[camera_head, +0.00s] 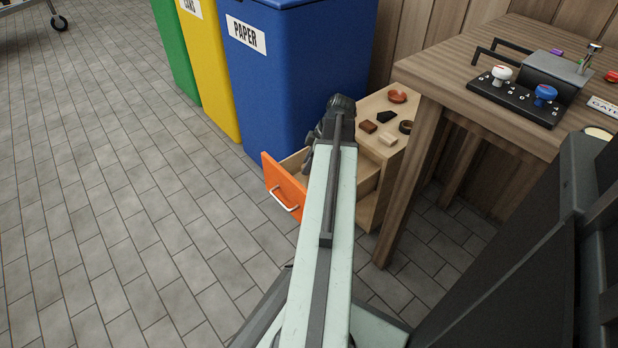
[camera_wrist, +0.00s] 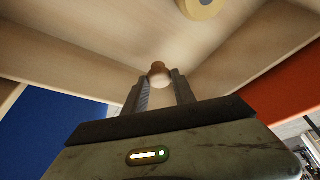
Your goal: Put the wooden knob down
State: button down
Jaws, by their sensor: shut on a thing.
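The wooden knob (camera_wrist: 159,69), small and brown with a paler part below, shows between the fingertips of my gripper (camera_wrist: 160,84) in the wrist view. The gripper is shut on it. Pale wooden drawer surfaces surround it in that view; I cannot tell whether the knob touches the wood. In the head view my arm reaches over the open drawer, which has an orange front (camera_head: 284,187) and a metal handle. The arm hides the knob and most of the gripper there.
A yellow round thing (camera_wrist: 202,7) lies in the drawer beyond the knob. The cabinet top (camera_head: 372,104) bears several small items, including a reddish round piece (camera_head: 397,96) and a dark ring (camera_head: 405,127). The blue paper bin (camera_head: 290,80) and the workbench (camera_head: 440,85) stand close by.

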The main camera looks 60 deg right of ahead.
notch_tip(320, 180, down, 4)
jog(key=b, duration=0.3)
jog(key=shift+b, duration=0.4)
jog(key=shift+r, duration=0.25)
jog(key=shift+f, duration=0.15)
jog(key=c, duration=1)
grip_release()
jog(key=shift+r+p, duration=0.4)
jog(key=shift+p, duration=0.1)
jog(key=p+v, duration=1)
jog(key=v, duration=0.1)
jog(key=shift+s+d+r, duration=0.1)
jog(key=shift+s+r, duration=0.1)
